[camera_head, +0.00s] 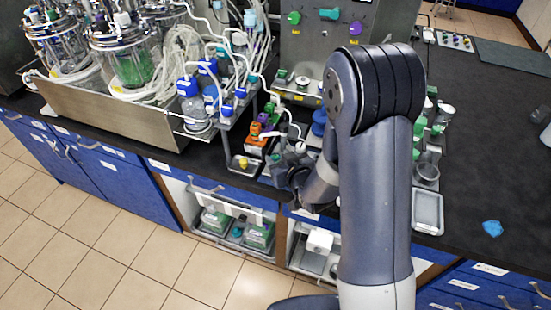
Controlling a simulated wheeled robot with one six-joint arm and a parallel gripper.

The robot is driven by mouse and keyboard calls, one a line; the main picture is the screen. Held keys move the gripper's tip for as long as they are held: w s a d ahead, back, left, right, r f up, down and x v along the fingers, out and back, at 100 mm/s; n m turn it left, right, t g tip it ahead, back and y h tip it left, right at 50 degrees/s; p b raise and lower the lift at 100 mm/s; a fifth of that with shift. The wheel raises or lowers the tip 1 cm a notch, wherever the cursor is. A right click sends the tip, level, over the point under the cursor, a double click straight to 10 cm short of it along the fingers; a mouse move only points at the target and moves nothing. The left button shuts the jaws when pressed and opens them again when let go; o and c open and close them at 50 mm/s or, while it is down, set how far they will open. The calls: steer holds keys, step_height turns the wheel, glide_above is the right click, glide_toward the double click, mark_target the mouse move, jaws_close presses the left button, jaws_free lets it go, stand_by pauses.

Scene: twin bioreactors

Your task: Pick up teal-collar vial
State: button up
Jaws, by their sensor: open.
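My gripper (290,172) is a small dark shape over the front edge of the black bench, partly hidden by my own arm. It is open, and I see nothing held in it. I cannot single out the teal-collar vial: the small vials and caps are too small or are covered by my arm. Near the gripper, an orange block (257,133) with small pieces on it stands on the bench. A small tray (236,169) with a yellow-topped item (243,163) lies to the gripper's left.
Blue-capped bottles (188,86) with white tubing and a steel tray (110,115) with glass vessels stand to the left. A grey control panel (300,45) rises behind. The far-right bench is mostly clear.

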mark_target(276, 155)
steer(key=shift+p+x, duration=0.4)
steer(key=shift+x, duration=1.2)
steer(key=c, duration=0.9)
